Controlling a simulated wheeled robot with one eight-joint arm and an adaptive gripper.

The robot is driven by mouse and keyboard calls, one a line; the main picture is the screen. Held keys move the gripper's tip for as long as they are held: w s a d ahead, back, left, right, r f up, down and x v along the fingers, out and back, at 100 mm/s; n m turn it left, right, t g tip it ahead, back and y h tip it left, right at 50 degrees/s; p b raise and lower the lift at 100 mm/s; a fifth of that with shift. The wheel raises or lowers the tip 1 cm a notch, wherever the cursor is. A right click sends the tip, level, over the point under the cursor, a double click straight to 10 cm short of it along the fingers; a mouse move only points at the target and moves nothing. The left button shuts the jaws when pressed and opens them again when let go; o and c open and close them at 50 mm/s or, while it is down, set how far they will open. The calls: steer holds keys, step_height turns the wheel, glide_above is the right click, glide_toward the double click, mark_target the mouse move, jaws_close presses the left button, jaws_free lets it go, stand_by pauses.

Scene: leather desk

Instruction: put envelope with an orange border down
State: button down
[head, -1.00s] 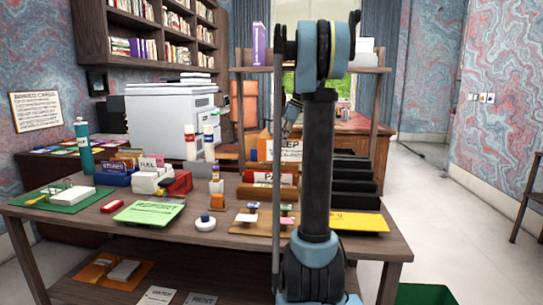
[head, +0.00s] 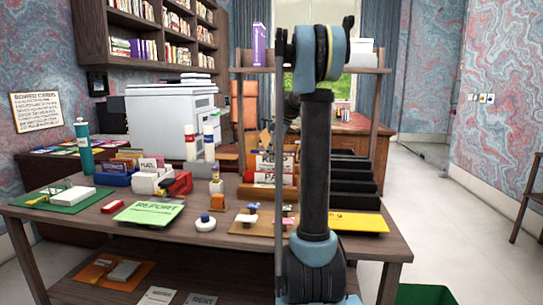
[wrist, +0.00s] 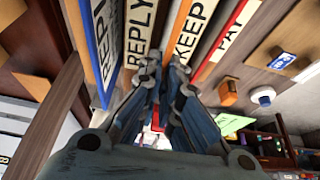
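I cannot clearly make out a whole envelope with an orange border. A small orange piece (head: 265,139) shows above the labelled tray fronts in the head view; I cannot tell if it is the envelope. In the wrist view the labels read REPLY (wrist: 139,35), KEEP (wrist: 192,33) and PAY (wrist: 230,35). My gripper (wrist: 164,64) is close to the REPLY and KEEP fronts.
A yellow sheet (head: 362,222) lies at the right. Shelves with books (head: 160,40) and a printer (head: 170,115) stand behind.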

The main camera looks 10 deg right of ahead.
steer(key=shift+f, duration=0.6)
steer(key=c, duration=1.8)
jaws_free()
steer(key=shift+r, duration=0.1)
steer(key=shift+r, duration=0.3)
steer(key=v, duration=1.2)
steer(key=shift+r, duration=0.25)
